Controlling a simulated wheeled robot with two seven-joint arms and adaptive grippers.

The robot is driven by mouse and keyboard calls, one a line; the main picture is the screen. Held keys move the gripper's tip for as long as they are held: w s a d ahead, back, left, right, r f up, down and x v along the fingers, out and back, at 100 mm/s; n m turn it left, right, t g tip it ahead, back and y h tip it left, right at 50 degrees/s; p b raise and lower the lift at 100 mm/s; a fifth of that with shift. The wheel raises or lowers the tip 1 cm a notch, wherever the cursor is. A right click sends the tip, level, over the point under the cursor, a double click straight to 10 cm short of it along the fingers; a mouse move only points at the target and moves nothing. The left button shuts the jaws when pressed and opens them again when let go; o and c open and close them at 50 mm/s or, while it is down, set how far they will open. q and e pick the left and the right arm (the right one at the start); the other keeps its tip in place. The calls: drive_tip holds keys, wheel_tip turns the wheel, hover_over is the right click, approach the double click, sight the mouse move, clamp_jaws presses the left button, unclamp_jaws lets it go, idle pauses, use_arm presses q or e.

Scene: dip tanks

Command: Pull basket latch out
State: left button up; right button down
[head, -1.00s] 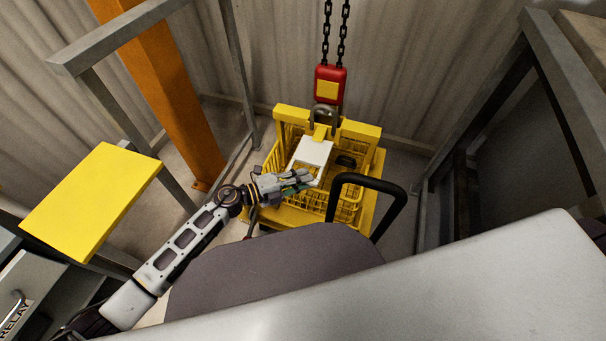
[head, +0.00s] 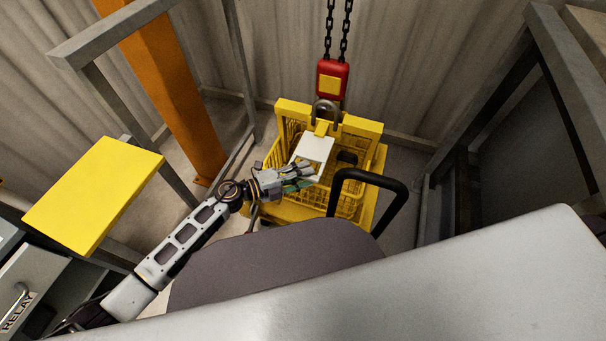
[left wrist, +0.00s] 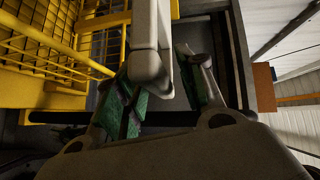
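The yellow wire basket (head: 350,207) hangs below a red hoist block (head: 332,78) with a hook. A white frame-like part (head: 313,149), perhaps the latch, lies tilted on the basket's near left side. My left gripper (head: 303,178) is at the lower end of this part. In the left wrist view, a pale bar (left wrist: 150,30) with a bend comes down between the two green-padded fingers of my left gripper (left wrist: 162,95). The fingers stand apart, with a gap beside the bar. Whether a pad touches the bar I cannot tell. My right gripper is not in view.
A black tubular handle (head: 370,180) stands close in front of the basket. A yellow panel (head: 92,195) and an orange post (head: 165,95) are at left. Grey steel frames (head: 480,90) stand at right. Chains run up from the hoist block.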

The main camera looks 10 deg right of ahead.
use_arm(q)
drive_tip(key=v, duration=1.1)
drive_tip(key=shift+s+a, duration=0.15)
drive_tip(key=shift+a, duration=0.25)
drive_tip(key=shift+a, duration=0.1)
idle(0.6)
